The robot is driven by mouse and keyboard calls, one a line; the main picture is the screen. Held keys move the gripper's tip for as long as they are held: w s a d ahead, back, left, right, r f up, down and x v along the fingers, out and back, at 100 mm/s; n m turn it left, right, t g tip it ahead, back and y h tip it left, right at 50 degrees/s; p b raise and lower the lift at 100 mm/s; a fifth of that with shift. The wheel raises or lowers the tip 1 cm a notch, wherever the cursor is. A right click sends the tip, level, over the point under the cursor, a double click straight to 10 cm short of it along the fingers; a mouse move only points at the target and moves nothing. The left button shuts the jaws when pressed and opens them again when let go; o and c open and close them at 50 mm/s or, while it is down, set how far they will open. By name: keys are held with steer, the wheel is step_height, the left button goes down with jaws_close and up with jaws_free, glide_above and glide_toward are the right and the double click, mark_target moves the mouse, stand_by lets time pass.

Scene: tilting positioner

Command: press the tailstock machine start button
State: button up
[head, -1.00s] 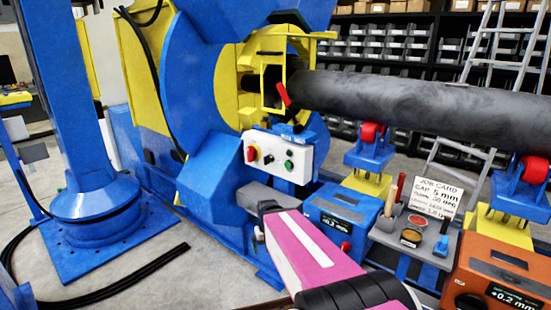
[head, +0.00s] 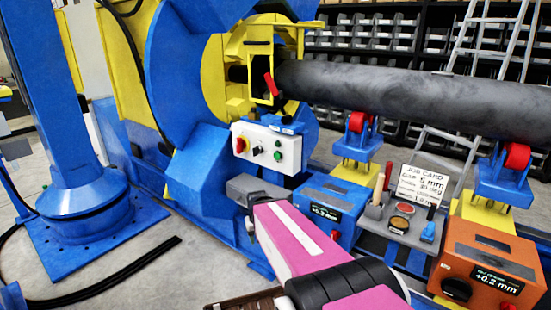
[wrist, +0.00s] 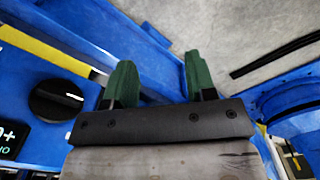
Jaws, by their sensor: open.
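A white control box (head: 287,150) is mounted on the blue machine under the yellow chuck in the head view. Its face carries a red button (head: 240,145), a small black knob (head: 256,152) and a green button (head: 277,155). No label naming a start button or the tailstock is readable. My gripper (wrist: 158,62) shows in the wrist view with its two green fingers apart and nothing between them. I cannot make out the fingers in the head view, where my pink arm link lies in front of and below the control box. The control box does not show in the wrist view.
A blue box with a display (head: 325,213) and an orange box (head: 488,265) stand right of my arm. A grey tray (head: 385,228) holds tools and tins beside a job card (head: 422,183). A black knob (wrist: 57,100) is left of my fingers. Dark cables (head: 105,275) lie on the floor.

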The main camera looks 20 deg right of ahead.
jaws_close()
stand_by(1.4)
